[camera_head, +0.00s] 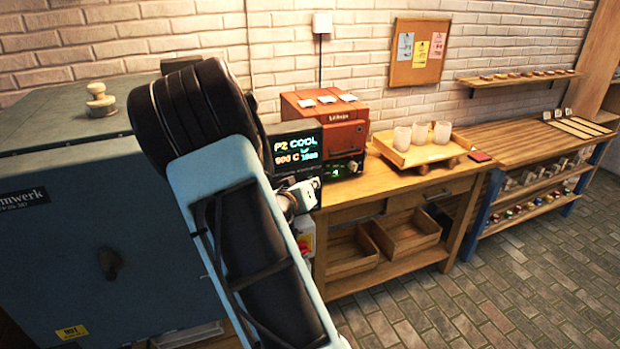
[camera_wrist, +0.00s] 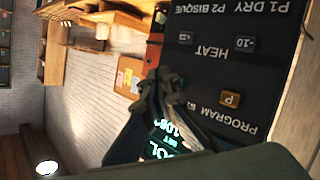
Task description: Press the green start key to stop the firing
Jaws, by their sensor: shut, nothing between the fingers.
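The dark control panel (camera_head: 312,182) stands beside the blue-grey kiln (camera_head: 110,250) in the head view. Its display (camera_head: 296,150) reads P2 COOL, with a temperature in C below. In the wrist view the panel (camera_wrist: 215,75) appears turned over, with PROGRAM and HEAT labels, an orange P key (camera_wrist: 230,99) and small grey keys. The display (camera_wrist: 170,140) shows partly behind the fingers. I cannot make out the green start key in either view. My gripper (camera_wrist: 170,78) is shut and empty, in front of the panel; it also shows in the head view (camera_head: 306,192). Contact cannot be told.
My arm covers part of the kiln and panel. A red-orange box kiln (camera_head: 325,130) stands on the wooden bench (camera_head: 375,190), right of the panel. A wooden tray (camera_head: 425,155) with white cups is further right. The brick floor (camera_head: 500,290) in front is clear.

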